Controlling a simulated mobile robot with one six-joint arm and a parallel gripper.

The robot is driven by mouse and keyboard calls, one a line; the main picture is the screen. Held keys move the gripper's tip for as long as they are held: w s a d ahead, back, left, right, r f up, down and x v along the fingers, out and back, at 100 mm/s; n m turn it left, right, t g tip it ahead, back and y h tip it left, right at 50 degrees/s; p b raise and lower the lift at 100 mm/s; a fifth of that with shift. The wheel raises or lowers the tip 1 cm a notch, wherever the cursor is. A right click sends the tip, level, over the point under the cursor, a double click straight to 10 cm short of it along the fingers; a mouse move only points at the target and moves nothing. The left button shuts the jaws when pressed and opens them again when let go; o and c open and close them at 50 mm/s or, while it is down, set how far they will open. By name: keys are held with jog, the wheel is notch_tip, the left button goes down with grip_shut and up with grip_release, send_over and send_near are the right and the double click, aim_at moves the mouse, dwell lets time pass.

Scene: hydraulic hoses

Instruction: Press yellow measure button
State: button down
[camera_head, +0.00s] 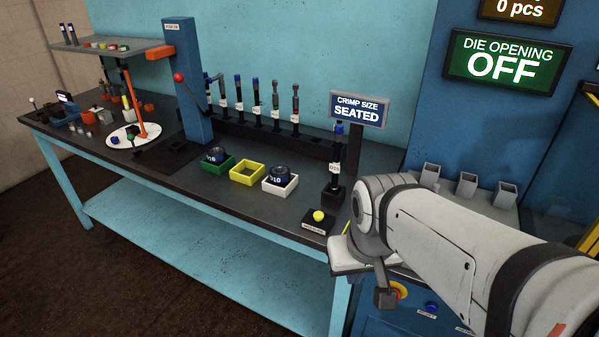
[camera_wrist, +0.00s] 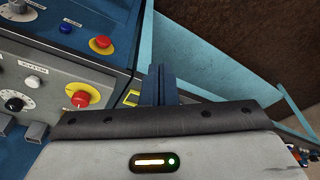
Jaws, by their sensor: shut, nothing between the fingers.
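The yellow measure button (camera_head: 319,216) is a small round cap on a dark box near the front right edge of the workbench in the head view. It stands clear, with nothing on it. I cannot make it out in the wrist view. My gripper (camera_wrist: 162,72) shows in the wrist view as two blue-grey fingers close together, shut and empty, over the edge of a control panel. In the head view my arm's end is to the right of and below the button, apart from it; the fingertips are hard to make out there.
A dark holder (camera_head: 333,194) with an upright hose end stands behind the button, below the "CRIMP SIZE SEATED" sign (camera_head: 359,109). Green (camera_head: 217,163), yellow (camera_head: 247,172) and white (camera_head: 280,186) trays lie to the left. The control panel carries a red mushroom button (camera_wrist: 81,99).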

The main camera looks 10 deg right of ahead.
jog(key=w+a+r+m+y+p, duration=0.3)
jog(key=w+a+m+p, duration=0.1)
jog(key=w+a+p, duration=0.15)
jog(key=m+t+y+p, duration=0.2)
jog(key=m+t+p, duration=0.45)
jog(key=m, duration=0.95)
send_over(322, 216)
jog(key=p, duration=0.2)
notch_tip(322, 216, down, 3)
jog(key=g, duration=0.2)
jog(key=shift+r, duration=0.2)
jog(key=shift+f, duration=0.1)
notch_tip(322, 216, down, 8)
jog(key=b, duration=0.6)
jog(key=shift+f+b, duration=0.3)
jog(key=shift+b, duration=0.6)
jog(key=shift+f, duration=0.15)
